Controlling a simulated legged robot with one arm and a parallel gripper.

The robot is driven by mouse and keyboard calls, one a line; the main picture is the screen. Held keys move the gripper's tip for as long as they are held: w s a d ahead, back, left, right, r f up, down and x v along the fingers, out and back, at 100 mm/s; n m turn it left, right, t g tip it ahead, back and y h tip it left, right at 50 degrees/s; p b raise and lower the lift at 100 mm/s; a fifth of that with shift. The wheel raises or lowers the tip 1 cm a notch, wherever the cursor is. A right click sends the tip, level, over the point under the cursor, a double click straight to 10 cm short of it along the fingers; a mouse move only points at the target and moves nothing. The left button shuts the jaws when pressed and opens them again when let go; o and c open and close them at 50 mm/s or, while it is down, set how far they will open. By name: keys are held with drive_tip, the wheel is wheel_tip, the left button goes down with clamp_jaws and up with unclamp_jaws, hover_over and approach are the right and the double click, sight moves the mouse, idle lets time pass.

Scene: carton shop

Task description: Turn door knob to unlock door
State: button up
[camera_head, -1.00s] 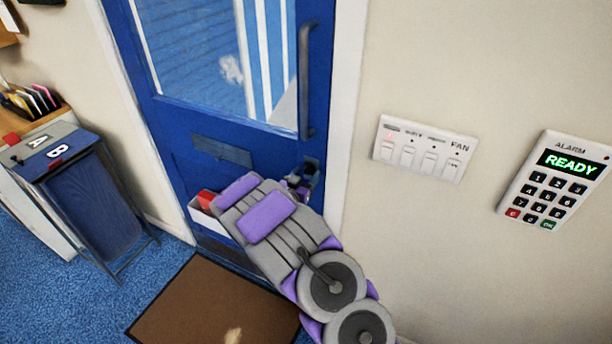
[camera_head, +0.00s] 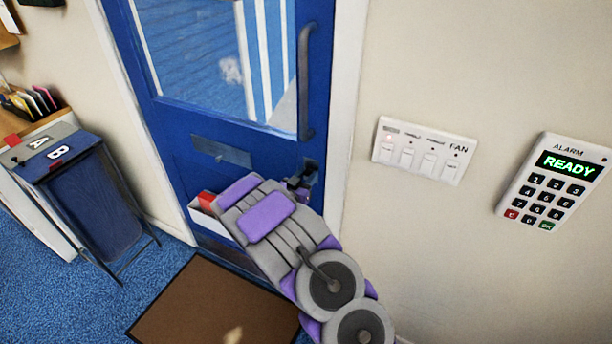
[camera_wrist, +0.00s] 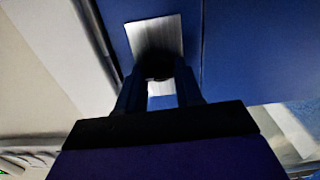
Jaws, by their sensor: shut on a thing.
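The blue door (camera_head: 262,148) stands closed in its white frame in the head view, with a window in its upper part and a long vertical handle (camera_head: 306,85). The knob's dark lock fitting (camera_head: 311,168) is at the door's right edge, below that handle. My gripper (camera_head: 303,183) reaches it, mostly hidden behind my arm. In the wrist view my gripper (camera_wrist: 160,85) is shut on the dark knob (camera_wrist: 156,62), which stands out from a silvery plate (camera_wrist: 152,33). The knob is in shadow, so its turn angle cannot be told.
A switch panel (camera_head: 424,150) and an alarm keypad (camera_head: 556,185) reading READY are on the wall to the right. A white box with a red item (camera_head: 206,201) is low on the door. A blue bin stand (camera_head: 85,195) is left; a brown mat (camera_head: 215,305) lies on the floor.

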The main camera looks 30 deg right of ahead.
drive_tip(key=p, duration=0.1)
drive_tip(key=n+p, duration=0.1)
drive_tip(key=shift+w+a+r+n+p, duration=0.1)
drive_tip(key=shift+a+r+n+p, duration=0.05)
drive_tip(key=shift+r+n+p, duration=0.2)
drive_tip(key=n+p, duration=0.2)
drive_tip(key=p, duration=0.1)
drive_tip(key=shift+n+p, duration=0.25)
drive_tip(key=shift+p, duration=0.05)
drive_tip(key=n+p, duration=0.3)
drive_tip(key=shift+w+f+n+p, duration=0.1)
drive_tip(key=shift+n+p, duration=0.2)
drive_tip(key=n+p, duration=0.2)
drive_tip(key=n, duration=0.1)
drive_tip(key=shift+w+a+n+p, duration=0.1)
drive_tip(key=shift+a+n+p, duration=0.05)
drive_tip(key=shift+n+p, duration=0.15)
drive_tip(key=n, duration=0.2)
drive_tip(key=n+p, duration=0.1)
drive_tip(key=n, duration=0.1)
drive_tip(key=n+p, duration=0.1)
drive_tip(key=n, duration=0.1)
drive_tip(key=shift+f, duration=0.3)
drive_tip(key=shift+f+p, duration=0.1)
drive_tip(key=shift+p, duration=0.2)
drive_tip(key=o, duration=1)
drive_tip(key=shift+w+f, duration=0.15)
drive_tip(key=shift+c, duration=0.2)
drive_tip(key=shift+o, duration=0.2)
